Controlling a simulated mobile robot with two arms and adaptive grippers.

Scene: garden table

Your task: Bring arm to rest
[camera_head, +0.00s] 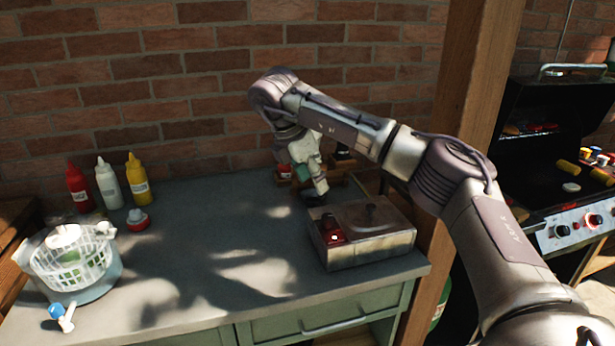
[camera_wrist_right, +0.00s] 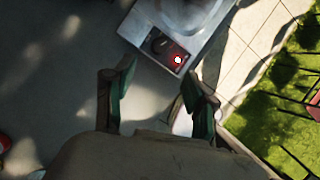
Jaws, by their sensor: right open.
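My right arm reaches in from the lower right in the head view and bends down over the back of the grey table (camera_head: 215,250). My right gripper (camera_head: 317,190) hangs above the table, just behind a metal box with a lid and knob (camera_head: 375,245). In the right wrist view the two fingers of the gripper (camera_wrist_right: 160,100) are spread apart with nothing between them. The box's red-lit control (camera_wrist_right: 178,60) shows beyond the fingers. My left gripper is in neither view.
Red, white and yellow bottles (camera_head: 108,183) stand at the back left, with a red-capped jar (camera_head: 138,219) near them. A white basket (camera_head: 72,262) sits at the left. A wooden post (camera_head: 470,100) and a grill (camera_head: 560,190) are on the right. The table's middle is clear.

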